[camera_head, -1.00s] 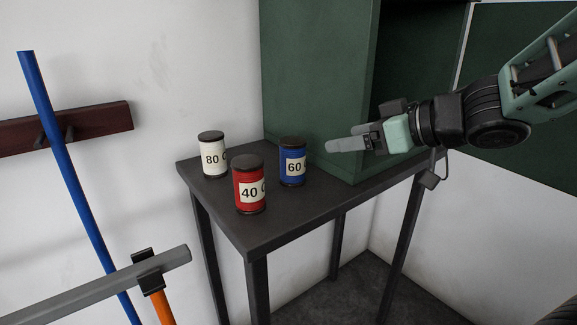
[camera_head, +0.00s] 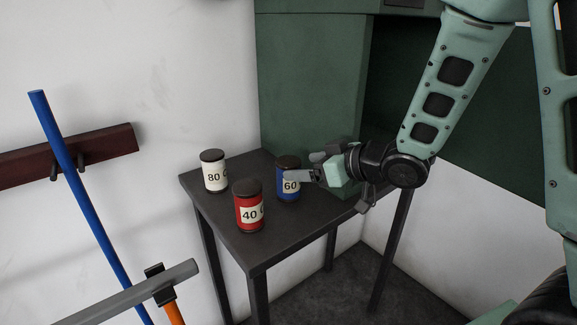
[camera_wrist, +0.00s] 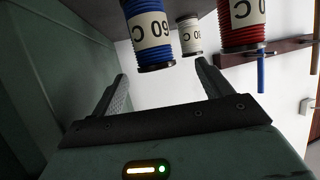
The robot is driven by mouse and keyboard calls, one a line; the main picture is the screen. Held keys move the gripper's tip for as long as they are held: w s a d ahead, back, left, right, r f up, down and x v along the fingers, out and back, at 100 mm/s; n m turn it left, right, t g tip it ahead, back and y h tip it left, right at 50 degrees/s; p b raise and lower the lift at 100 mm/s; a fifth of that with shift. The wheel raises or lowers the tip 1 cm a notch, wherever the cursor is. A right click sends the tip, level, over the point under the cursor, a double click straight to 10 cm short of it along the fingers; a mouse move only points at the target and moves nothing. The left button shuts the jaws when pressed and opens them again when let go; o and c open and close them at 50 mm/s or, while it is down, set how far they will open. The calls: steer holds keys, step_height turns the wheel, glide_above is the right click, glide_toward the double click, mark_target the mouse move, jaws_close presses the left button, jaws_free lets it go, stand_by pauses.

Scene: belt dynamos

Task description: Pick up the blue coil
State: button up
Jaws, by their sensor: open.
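The blue coil (camera_head: 283,190), with a dark cap and a label reading 60, stands upright on the dark table (camera_head: 258,235). My gripper (camera_head: 292,172) is open and reaches in from the right, a finger overlapping the coil in the head view. In the wrist view the blue coil (camera_wrist: 147,25) appears upside down, ahead of the fingers and roughly between their lines. My gripper's fingers (camera_wrist: 160,90) are spread with nothing between them. Whether a finger touches the coil cannot be told.
A red coil (camera_head: 248,214) labelled 40 stands front left of the blue one. A white coil (camera_head: 213,180) labelled 80 stands at back left. A green cabinet (camera_head: 310,80) rises behind the table. A blue pole (camera_head: 85,190) leans at far left.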

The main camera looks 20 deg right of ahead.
mark_target(283, 165)
steer(key=shift+w+r+p, duration=0.1)
steer(key=shift+w+p, duration=0.05)
steer(key=shift+p, duration=0.8)
steer(key=shift+f+x, duration=0.2)
steer(key=shift+x, duration=0.95)
steer(key=shift+w+d+p+x, duration=0.1)
steer(key=shift+p+x, duration=0.15)
steer(key=shift+x, duration=1.15)
steer(key=shift+w+d+p+x, duration=0.15)
steer(key=shift+p+x, duration=0.1)
steer(key=shift+x, duration=1.1)
steer(key=shift+s+r, duration=0.1)
steer(key=shift+c, duration=0.4)
steer(key=c, duration=1)
steer(key=shift+c, duration=1.4)
steer(key=shift+r, duration=0.15)
